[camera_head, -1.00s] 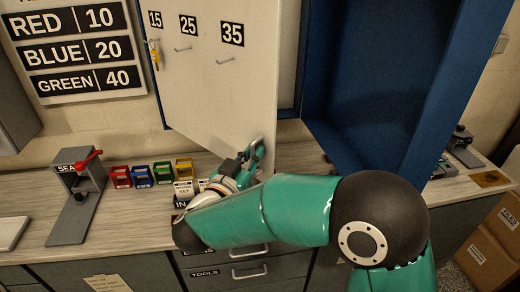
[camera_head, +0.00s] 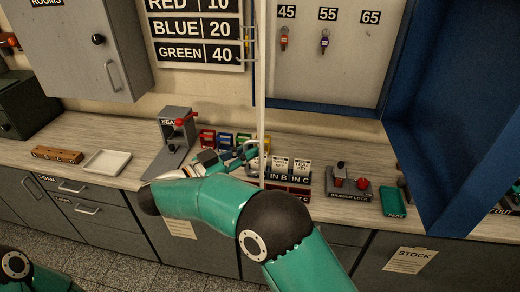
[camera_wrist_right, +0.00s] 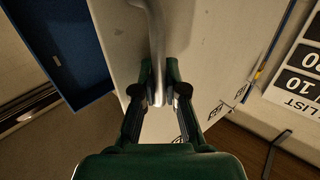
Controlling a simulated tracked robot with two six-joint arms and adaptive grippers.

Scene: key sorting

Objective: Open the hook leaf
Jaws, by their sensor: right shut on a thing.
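The hook leaf (camera_head: 261,90) is a pale panel seen almost edge-on in the head view, standing out from the blue cabinet (camera_head: 330,108). In the right wrist view the leaf (camera_wrist_right: 215,50) fills the middle, with a grey metal handle (camera_wrist_right: 156,45) on it. My right gripper (camera_wrist_right: 159,92) is shut on the handle, its fingers on either side of the bar. In the head view my right gripper (camera_head: 247,152) is at the leaf's lower edge, partly hidden by my own arm. My left gripper is out of view.
Behind the leaf, a back panel (camera_head: 348,60) carries hooks 45, 55 and 65; keys hang under 45 and 55. Coloured holders (camera_head: 225,139), a seal press (camera_head: 172,140) and key bins (camera_head: 290,175) crowd the counter near the gripper. A blue door (camera_head: 460,120) stands at right.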

